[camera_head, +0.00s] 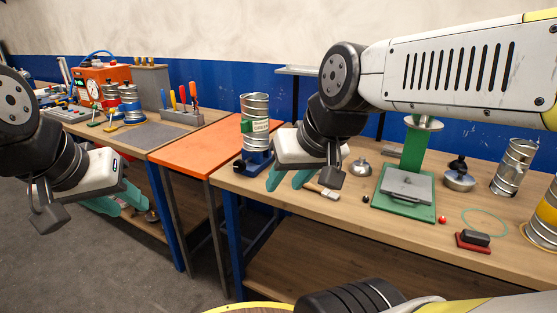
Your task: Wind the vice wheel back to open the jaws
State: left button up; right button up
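The blue vice (252,166) stands near the left front corner of the right-hand wooden bench. A silvery spiral duct (255,108) with a green label stands upright at it; I cannot tell how tightly the jaws grip it. I cannot make out the vice wheel, which may be hidden. My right gripper (287,183) is just right of the vice, over the bench, with its teal fingers apart and nothing seen between them. My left gripper (122,203) hangs far to the left, away from the vice, in front of the left bench, fingers apart and empty.
A wooden-handled tool (322,190) lies by my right gripper. Right of it are a green stand (403,193), a red-based block (473,240) and more ducts (513,166). An orange table (205,147) adjoins the left bench, which holds a screwdriver rack (182,116). The orange top is clear.

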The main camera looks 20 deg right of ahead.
aim_at(239, 165)
jog(key=i+j+z, duration=0.15)
jog(key=z, duration=0.3)
jog(key=i+j+z, duration=0.1)
jog(key=z, duration=0.35)
jog(key=j+z, duration=0.3)
jog(key=z, duration=0.2)
jog(key=i+j+z, duration=0.1)
jog(key=j+z, duration=0.2)
jog(key=z, duration=0.15)
jog(key=j+z, duration=0.25)
jog(key=z, duration=0.2)
jog(key=k+j+z, duration=0.15)
jog(key=j, duration=0.3)
jog(key=j+z, duration=0.15)
jog(key=j, duration=0.3)
jog(key=k+j+z, duration=0.15)
jog(key=j, duration=0.25)
jog(key=k+j+z, duration=0.15)
jog(key=j, duration=0.25)
jog(key=k+j+z, duration=0.15)
jog(key=j, duration=0.25)
jog(key=k+j+z, duration=0.1)
jog(key=j, duration=0.25)
jog(key=k+j+z, duration=0.15)
jog(key=k+j, duration=0.35)
jog(key=j, duration=0.15)
jog(key=k+j, duration=0.2)
jog(key=j, duration=0.15)
jog(key=k+j, duration=0.2)
jog(key=j, duration=0.15)
